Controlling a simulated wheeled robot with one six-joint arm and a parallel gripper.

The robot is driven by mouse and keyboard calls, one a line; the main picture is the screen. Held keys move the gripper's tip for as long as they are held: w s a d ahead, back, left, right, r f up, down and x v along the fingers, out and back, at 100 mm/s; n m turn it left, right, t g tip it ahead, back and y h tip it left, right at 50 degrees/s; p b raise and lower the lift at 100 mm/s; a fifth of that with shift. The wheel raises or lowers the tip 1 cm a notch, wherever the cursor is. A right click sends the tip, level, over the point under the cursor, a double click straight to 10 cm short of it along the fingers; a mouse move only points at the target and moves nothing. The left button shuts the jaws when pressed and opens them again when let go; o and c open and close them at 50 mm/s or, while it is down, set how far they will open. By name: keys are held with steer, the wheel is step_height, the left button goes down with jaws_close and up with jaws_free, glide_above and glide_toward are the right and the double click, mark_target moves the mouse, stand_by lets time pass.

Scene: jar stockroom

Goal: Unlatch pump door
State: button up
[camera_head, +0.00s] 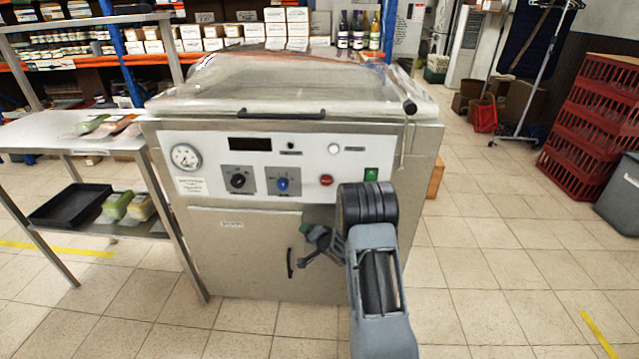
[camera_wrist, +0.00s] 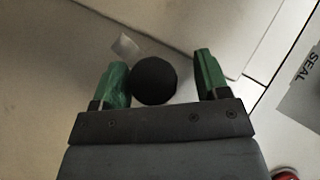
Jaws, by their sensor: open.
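The pump door (camera_head: 235,250) is the flat grey lower front panel of the steel machine, and it looks shut. A dark upright handle (camera_head: 290,263) is on its right part. My gripper (camera_head: 311,232) is in front of the door's upper right corner, with green fingertips. In the wrist view my gripper (camera_wrist: 160,62) is open, with a round black knob (camera_wrist: 154,81) between its fingers. The knob appears apart from both fingers; its depth is hard to judge. My arm and gripper hide the door's upper right edge in the head view.
The control panel (camera_head: 205,160) with dials and buttons is just above the door. A steel table (camera_head: 70,135) with a black tray (camera_head: 70,205) on its lower shelf stands at the left. Tiled floor is clear at the right, before red crates (camera_head: 590,125).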

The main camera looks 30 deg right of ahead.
steer(key=m+t+y+b, duration=0.1)
steer(key=b, duration=0.1)
steer(key=f+m+t+y+b, duration=0.1)
steer(key=m+t+b, duration=0.1)
steer(key=shift+d+f+b, duration=0.15)
steer(key=shift+f+b, duration=0.1)
steer(key=shift+b, duration=0.05)
steer(key=m+t+b, duration=0.3)
steer(key=b, duration=0.1)
steer(key=shift+f+m+t+y+b, duration=0.1)
steer(key=shift+m+t+y+b, duration=0.2)
steer(key=shift+m, duration=0.1)
steer(key=r+p+v, duration=0.1)
steer(key=p+v, duration=0.2)
steer(key=v, duration=1)
steer(key=w+a+r+n+g+h+p, duration=0.1)
steer(key=w+r+n+g+h+p, duration=0.15)
steer(key=r+p, duration=0.45)
steer(key=w+a+r+n+g+h+p, duration=0.1)
steer(key=w+r+n+g+h+p, duration=0.2)
steer(key=r, duration=0.8)
steer(key=s+a+r+n+g+p, duration=0.2)
steer(key=s+r+n+p, duration=0.1)
steer(key=r, duration=0.5)
steer(key=s+a+r+n+g+h+p, duration=0.1)
steer(key=s+a+r+n+g+p, duration=0.2)
steer(key=s+r+p, duration=0.2)
steer(key=shift+r+p, duration=1.3)
steer(key=shift+r, duration=0.6)
